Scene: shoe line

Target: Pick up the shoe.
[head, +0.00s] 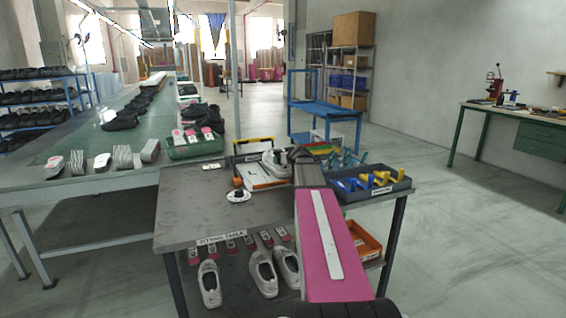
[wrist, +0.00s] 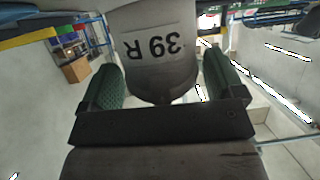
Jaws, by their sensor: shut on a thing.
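The shoe (head: 272,160) is pale grey-white and shows at the far part of the fitting table (head: 190,205), just left of the end of my arm. In the wrist view its grey surface (wrist: 155,50), printed "39 R", fills the space between two green textured finger pads. My gripper (wrist: 165,72) is shut on it, one pad on each side. In the head view my gripper (head: 298,156) is partly hidden by my pink arm. I cannot tell whether the shoe touches what is under it.
A grey bin (head: 375,191) with blue and yellow tools stands right of my arm. A clipboard-like white board (head: 262,177) lies below the shoe. More pale shoes (head: 263,275) are on the lower shelf. A green crate (head: 194,149) stands left. The table's left half is mostly clear.

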